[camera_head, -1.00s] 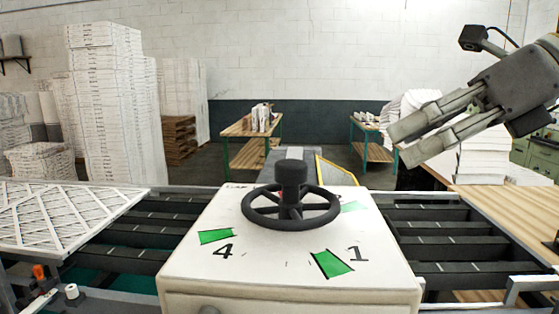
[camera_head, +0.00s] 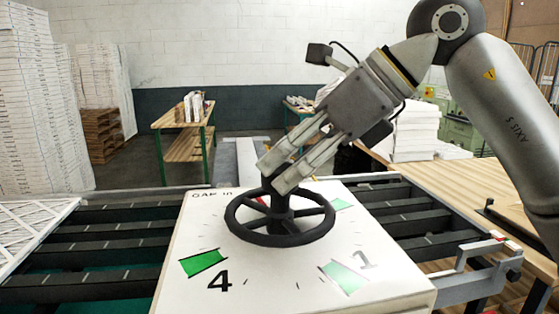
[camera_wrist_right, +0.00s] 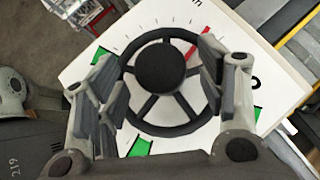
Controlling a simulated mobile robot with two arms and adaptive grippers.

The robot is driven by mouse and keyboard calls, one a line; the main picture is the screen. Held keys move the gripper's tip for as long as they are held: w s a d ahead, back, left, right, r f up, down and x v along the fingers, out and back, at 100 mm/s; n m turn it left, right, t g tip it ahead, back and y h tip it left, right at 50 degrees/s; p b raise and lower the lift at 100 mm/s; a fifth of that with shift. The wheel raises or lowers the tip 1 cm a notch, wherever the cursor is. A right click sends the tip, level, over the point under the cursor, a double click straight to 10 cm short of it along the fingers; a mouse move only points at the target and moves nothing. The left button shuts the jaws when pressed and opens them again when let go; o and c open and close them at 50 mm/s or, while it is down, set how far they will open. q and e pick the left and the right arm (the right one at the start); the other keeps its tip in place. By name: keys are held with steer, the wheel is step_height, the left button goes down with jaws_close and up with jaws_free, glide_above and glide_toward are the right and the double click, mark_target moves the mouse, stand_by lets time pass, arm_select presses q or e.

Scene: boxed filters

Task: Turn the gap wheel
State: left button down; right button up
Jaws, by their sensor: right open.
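The gap wheel (camera_head: 280,238) is a black spoked handwheel with a central knob, on a white box top (camera_head: 215,290) marked with numbers and green patches. It also shows in the right wrist view (camera_wrist_right: 144,106), with the round hub knob (camera_wrist_right: 160,66) in the middle. My right gripper (camera_head: 277,178) is open, its fingers around the knob at the wheel's centre in the head view. In the right wrist view its two fingers (camera_wrist_right: 160,85) stand left and right of the knob, with gaps between. A red pointer (camera_wrist_right: 200,42) lies beside the right finger. My left gripper is not in view.
Dark conveyor slats (camera_head: 105,252) flank the box on both sides. A white lattice filter (camera_head: 30,225) lies at the left. A wooden table (camera_head: 450,195) stands at the right. Stacked white boxes (camera_head: 35,100) and a green-legged bench (camera_head: 185,140) stand behind.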

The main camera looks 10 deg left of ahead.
steer(key=shift+x, duration=1.15)
steer(key=shift+a, duration=0.15)
steer(key=shift+f, duration=0.1)
steer(key=shift+c, duration=0.7)
steer(key=c, duration=1.2)
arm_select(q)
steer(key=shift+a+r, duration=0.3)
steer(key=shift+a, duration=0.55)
arm_select(e)
steer(key=shift+c, duration=0.3)
